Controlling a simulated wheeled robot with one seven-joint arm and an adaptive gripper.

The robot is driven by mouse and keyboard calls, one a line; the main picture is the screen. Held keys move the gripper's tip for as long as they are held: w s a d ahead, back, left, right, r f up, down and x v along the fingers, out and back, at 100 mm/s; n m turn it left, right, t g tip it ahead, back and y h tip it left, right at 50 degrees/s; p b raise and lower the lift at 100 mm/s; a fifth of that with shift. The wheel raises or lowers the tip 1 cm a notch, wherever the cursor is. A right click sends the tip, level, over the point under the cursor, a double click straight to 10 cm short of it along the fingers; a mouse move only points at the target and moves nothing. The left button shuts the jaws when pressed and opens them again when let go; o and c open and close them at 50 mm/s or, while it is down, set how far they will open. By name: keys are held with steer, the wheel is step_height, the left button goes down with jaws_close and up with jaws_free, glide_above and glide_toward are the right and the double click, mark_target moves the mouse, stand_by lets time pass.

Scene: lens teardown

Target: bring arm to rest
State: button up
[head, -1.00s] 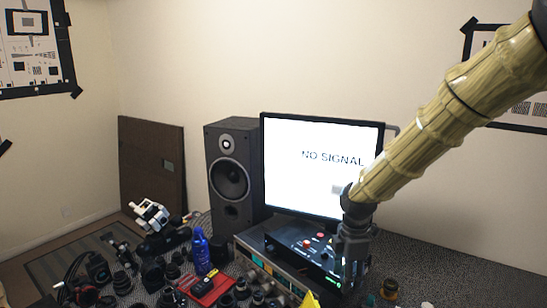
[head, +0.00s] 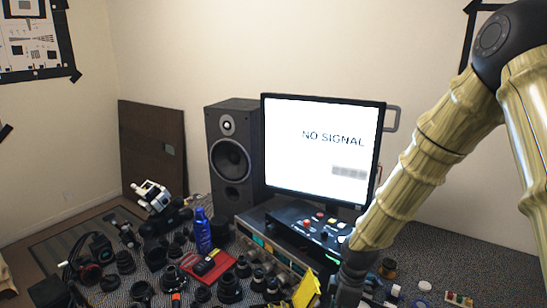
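My arm, in a tan ribbed sleeve, comes down from the upper right in the head view. Its lower end, with part of my gripper (head: 348,288), is at the bottom edge, right of the yellow object. The fingertips are cut off or too unclear to tell whether they are open or shut, and I cannot see anything held.
A monitor (head: 322,152) reading "NO SIGNAL" stands behind a control box (head: 308,228). A speaker (head: 231,160) is left of it. A blue bottle (head: 203,232), red tray (head: 212,268), yellow object (head: 306,289) and many lens parts crowd the table. Small jars (head: 388,268) sit at right.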

steer(key=s+f+m+b, duration=0.1)
steer(key=s+f+m, duration=0.2)
steer(key=s+f, duration=0.45)
steer(key=s+f+m+b, duration=0.1)
steer(key=s+f+m, duration=0.3)
steer(key=f, duration=0.6)
steer(key=s+d+f+m+b, duration=0.1)
steer(key=s+f+m, duration=0.3)
steer(key=s, duration=0.6)
steer(key=s+d+f+m+h+b, duration=0.1)
steer(key=s+d+f+m, duration=0.3)
steer(key=s+f, duration=0.4)
steer(key=shift+s+m+b, duration=0.4)
steer(key=shift+s, duration=0.65)
